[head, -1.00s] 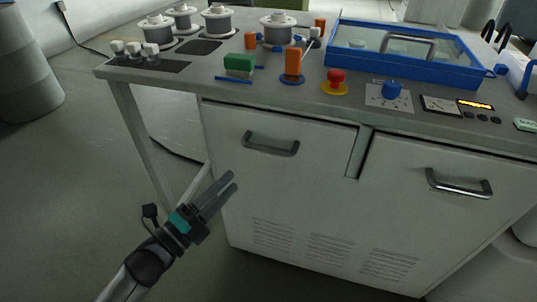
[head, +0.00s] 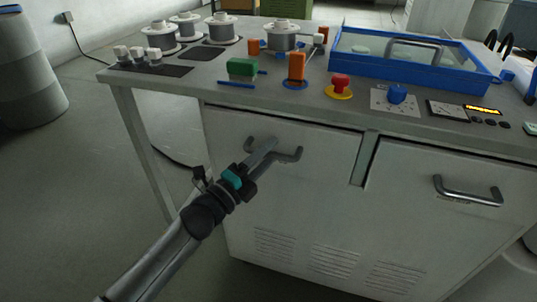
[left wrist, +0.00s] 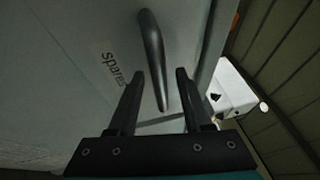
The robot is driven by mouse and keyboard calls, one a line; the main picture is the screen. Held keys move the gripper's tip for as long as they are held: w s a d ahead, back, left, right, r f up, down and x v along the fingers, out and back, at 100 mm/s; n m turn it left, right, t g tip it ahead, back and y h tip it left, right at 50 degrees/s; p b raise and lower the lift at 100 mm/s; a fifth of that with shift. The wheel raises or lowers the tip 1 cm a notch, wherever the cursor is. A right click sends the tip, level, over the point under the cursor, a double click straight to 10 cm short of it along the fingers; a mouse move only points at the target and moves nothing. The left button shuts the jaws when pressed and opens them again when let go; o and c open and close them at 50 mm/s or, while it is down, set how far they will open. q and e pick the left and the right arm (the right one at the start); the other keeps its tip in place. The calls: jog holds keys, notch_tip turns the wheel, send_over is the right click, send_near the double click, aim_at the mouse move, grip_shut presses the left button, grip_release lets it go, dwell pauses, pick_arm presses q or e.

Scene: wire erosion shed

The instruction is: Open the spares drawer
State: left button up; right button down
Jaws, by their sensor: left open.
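The spares drawer (head: 222,133) is the left front of the grey workbench and looks closed. Its dark bar handle (head: 288,156) is partly hidden behind my left gripper (head: 268,146) in the head view. In the left wrist view, the label "spares" (left wrist: 113,69) is on the drawer front beside the handle (left wrist: 152,55). My left gripper (left wrist: 156,78) is open, its fingers pointing at the drawer front. The handle's bar shows between the two fingers, with gaps on both sides; I cannot tell any contact. My right gripper is not in view.
A second front with a handle (head: 468,191) is on the right. The bench top (head: 210,75) holds spools (head: 222,29), a green block (head: 242,67), a red button (head: 341,82) and a blue-framed tray (head: 410,77). The floor on the left is clear, apart from a barrel (head: 30,75).

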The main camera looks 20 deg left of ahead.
pick_arm(q)
grip_shut()
dwell(0.4)
dwell(1.1)
